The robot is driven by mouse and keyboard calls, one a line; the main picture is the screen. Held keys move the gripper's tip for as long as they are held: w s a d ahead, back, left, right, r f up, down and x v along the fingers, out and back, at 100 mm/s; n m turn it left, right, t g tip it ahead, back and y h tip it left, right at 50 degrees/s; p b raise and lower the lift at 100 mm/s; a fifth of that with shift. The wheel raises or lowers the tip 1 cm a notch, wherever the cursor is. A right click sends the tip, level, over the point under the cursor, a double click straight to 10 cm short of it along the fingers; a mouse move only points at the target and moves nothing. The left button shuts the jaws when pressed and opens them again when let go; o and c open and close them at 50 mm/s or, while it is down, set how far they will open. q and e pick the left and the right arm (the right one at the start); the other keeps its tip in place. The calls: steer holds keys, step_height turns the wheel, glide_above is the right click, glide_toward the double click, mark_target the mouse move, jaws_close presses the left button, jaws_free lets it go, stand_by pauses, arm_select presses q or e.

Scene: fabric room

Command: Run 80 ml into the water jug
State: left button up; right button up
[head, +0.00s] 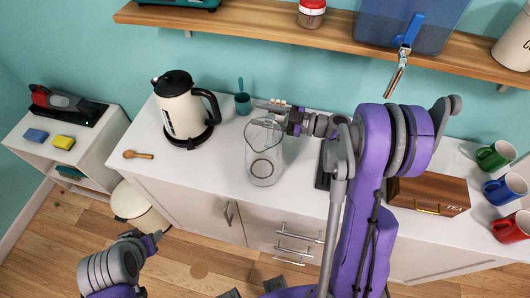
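The clear glass water jug (263,168) stands upright on the white counter, right of the kettle; it looks empty. My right gripper (278,116) reaches in from the right at the jug's rim, on the upper right side. Its fingers are small and overlap the glass, so I cannot tell whether they hold it. A blue water container (412,22) sits on the shelf above, with a blue tap (408,38) and a metal spout hanging over the shelf's front edge. My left gripper (153,240) is low at the left, in front of the counter and away from the jug; its fingers are unclear.
A cream kettle (184,115) and a teal cup (243,104) stand left of the jug. A wooden spoon (138,155) lies near the counter's left end. A wooden box (428,191) and green, blue and red mugs (506,187) are at the right. The shelf (260,22) overhangs the counter.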

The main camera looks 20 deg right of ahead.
jaws_close()
stand_by(1.2)
